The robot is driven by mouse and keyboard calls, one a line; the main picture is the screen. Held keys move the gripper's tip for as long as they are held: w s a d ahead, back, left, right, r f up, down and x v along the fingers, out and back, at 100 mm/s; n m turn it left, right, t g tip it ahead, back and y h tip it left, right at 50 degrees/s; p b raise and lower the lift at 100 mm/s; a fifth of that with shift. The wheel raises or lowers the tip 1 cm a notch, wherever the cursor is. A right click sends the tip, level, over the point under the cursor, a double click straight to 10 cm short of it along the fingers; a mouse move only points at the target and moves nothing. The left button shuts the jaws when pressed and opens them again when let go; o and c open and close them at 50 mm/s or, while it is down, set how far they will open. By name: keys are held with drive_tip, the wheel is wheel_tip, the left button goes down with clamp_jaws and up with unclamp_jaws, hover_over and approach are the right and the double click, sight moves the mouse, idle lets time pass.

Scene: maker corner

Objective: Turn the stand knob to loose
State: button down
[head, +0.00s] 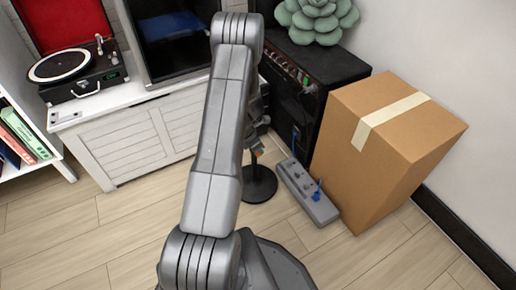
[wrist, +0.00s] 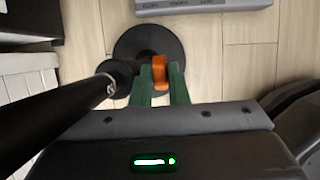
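The stand has a black pole (wrist: 66,118) and a round black base (wrist: 170,41) on the floor. The base (head: 261,184) also shows in the head view, partly behind my arm. The orange stand knob (wrist: 160,72) sits beside the pole in the wrist view. The fingertips are mostly hidden in the head view by the wrist and arm. No marking for loose is visible.
A grey power strip (head: 306,193) with a blue item lies right of the stand base. A cardboard box (head: 385,150) stands right of it. A black amplifier (head: 335,70) is behind, and a white cabinet (head: 130,140) is at left. The front floor is clear.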

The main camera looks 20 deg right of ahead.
drive_tip(key=shift+f+b, duration=0.1)
drive_tip(key=shift+b, duration=0.25)
drive_tip(key=shift+a+f+h+b, duration=0.2)
drive_tip(key=shift+h+b, duration=0.2)
drive_tip(key=shift+b, duration=0.5)
drive_tip(key=h+b, duration=0.1)
drive_tip(key=b, duration=0.2)
drive_tip(key=shift+a+f+h, duration=0.15)
drive_tip(key=shift+a+h, duration=0.15)
drive_tip(key=shift+h, duration=0.1)
drive_tip(key=f+h, duration=0.1)
drive_tip(key=h, duration=0.4)
drive_tip(key=a+f+t+h+b, duration=0.1)
drive_tip(key=h, duration=0.4)
drive_tip(key=f+h+b, duration=0.1)
drive_tip(key=h, duration=0.5)
drive_tip(key=shift+s+a+f+t, duration=0.1)
drive_tip(key=shift+a+f+t, duration=0.05)
drive_tip(key=shift+a+t, duration=0.2)
drive_tip(key=c, duration=1.7)
unclamp_jaws()
